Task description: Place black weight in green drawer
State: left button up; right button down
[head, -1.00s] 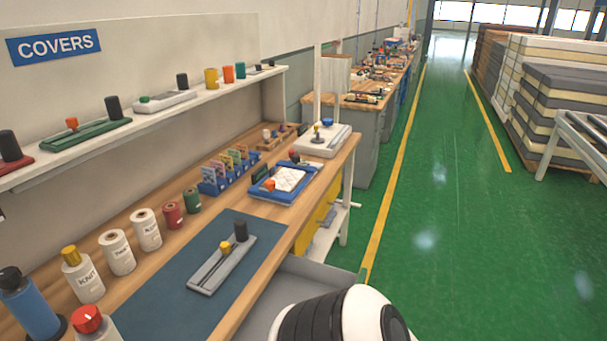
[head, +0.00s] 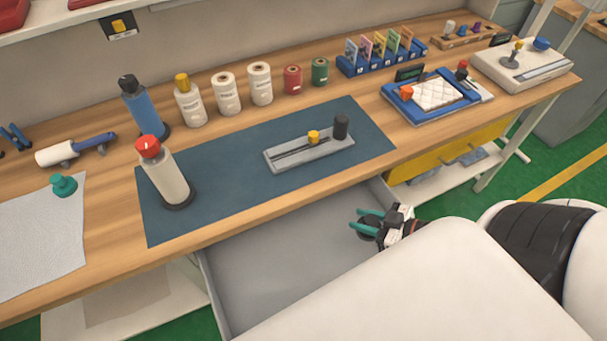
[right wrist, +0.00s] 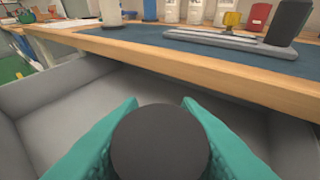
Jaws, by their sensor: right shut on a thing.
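My right gripper (head: 368,226) has teal fingers and is over the right part of an open grey drawer (head: 285,268) below the table. In the right wrist view the gripper (right wrist: 160,135) is shut on a round black weight (right wrist: 160,142), seen end-on between the fingers. In the head view the weight is mostly hidden. The drawer's inside (right wrist: 90,105) is grey and looks empty where it shows; no green front is visible. I cannot tell whether the weight touches the drawer floor. My left gripper is not in view.
The wooden table edge (head: 240,228) runs behind the drawer. On the blue mat (head: 230,200) stand a red-topped bottle (head: 163,175) and a grey slide tray (head: 300,152) with a black cylinder (head: 341,126). A yellow drawer (head: 430,165) is to the right.

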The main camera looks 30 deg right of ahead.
jog(key=w+d+f+b, duration=0.1)
jog(key=d+f+b, duration=0.3)
jog(key=d+b, duration=0.1)
jog(key=b, duration=0.5)
send_over(323, 215)
jog(key=s+d, duration=0.2)
jog(key=s, duration=0.1)
jog(key=f, duration=0.6)
jog(key=shift+w+a+f, duration=0.15)
jog(key=shift+a+f, duration=0.05)
jog(key=shift+f, duration=0.1)
jog(key=shift+w+a+f+b, duration=0.15)
jog(key=shift+w+a+f, duration=0.25)
jog(key=shift+w+f, duration=0.3)
jog(key=shift+w+a+f+b, duration=0.15)
jog(key=shift+w+a+f, duration=0.2)
jog(key=shift+w+f, duration=0.3)
jog(key=shift+r, duration=0.15)
jog(key=c, duration=1.1)
grip_release()
jog(key=shift+o, duration=0.2)
